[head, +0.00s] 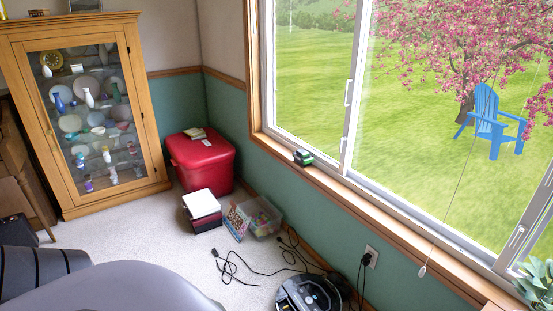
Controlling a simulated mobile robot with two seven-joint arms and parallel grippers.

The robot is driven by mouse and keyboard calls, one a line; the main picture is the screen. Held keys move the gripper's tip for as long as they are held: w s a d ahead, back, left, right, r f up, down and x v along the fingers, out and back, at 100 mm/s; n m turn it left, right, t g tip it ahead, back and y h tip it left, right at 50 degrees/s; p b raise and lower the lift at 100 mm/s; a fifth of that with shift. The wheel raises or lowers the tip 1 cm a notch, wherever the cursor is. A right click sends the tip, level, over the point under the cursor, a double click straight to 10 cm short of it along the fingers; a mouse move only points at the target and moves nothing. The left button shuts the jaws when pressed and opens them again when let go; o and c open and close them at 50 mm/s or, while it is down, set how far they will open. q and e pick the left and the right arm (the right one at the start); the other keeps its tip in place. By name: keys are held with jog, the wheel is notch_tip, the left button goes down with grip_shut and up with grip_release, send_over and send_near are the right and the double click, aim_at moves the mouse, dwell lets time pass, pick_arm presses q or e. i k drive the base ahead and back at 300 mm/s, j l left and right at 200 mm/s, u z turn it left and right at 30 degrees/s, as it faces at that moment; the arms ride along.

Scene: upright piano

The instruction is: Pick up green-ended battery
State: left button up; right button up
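A small black block with green on its end (303,157), which looks like the battery, sits on the wooden window sill (345,189). It rests close to the window frame, above the green wall. Neither of my grippers shows in the head view, so their distance from the battery cannot be told.
Below the window stand a red chest (203,163), a stack of boxes (202,211) and a clear bin (262,220). A round robot vacuum (309,294) and loose black cables (231,266) lie on the carpet. A glass-front cabinet (147,130) stands left. Some carpet is clear.

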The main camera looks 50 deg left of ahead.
aim_at(302, 157)
jog(key=u, duration=1.3)
jog(key=i+j+u, duration=0.25)
jog(key=u, duration=0.2)
jog(key=i+j+u, duration=0.25)
jog(key=u, duration=0.15)
jog(key=i+j+u, duration=0.1)
jog(key=i+u, duration=0.35)
jog(key=i+j, duration=0.1)
jog(key=i, duration=0.4)
jog(key=i+j, duration=0.15)
jog(key=i, duration=0.35)
jog(key=i+z, duration=0.5)
jog(key=z, duration=0.2)
jog(key=i+z, duration=0.2)
jog(key=z, duration=0.15)
jog(key=i+z, duration=0.15)
jog(key=z, duration=0.25)
jog(key=i+z, duration=0.15)
jog(key=z, duration=0.25)
jog(key=i+j+z, duration=0.1)
jog(key=z, duration=0.3)
jog(key=i+z, duration=0.2)
jog(key=z, duration=0.15)
jog(key=i+j+z, duration=0.1)
jog(key=z, duration=0.25)
jog(key=i+j+z, duration=0.3)
jog(key=l, duration=0.1)
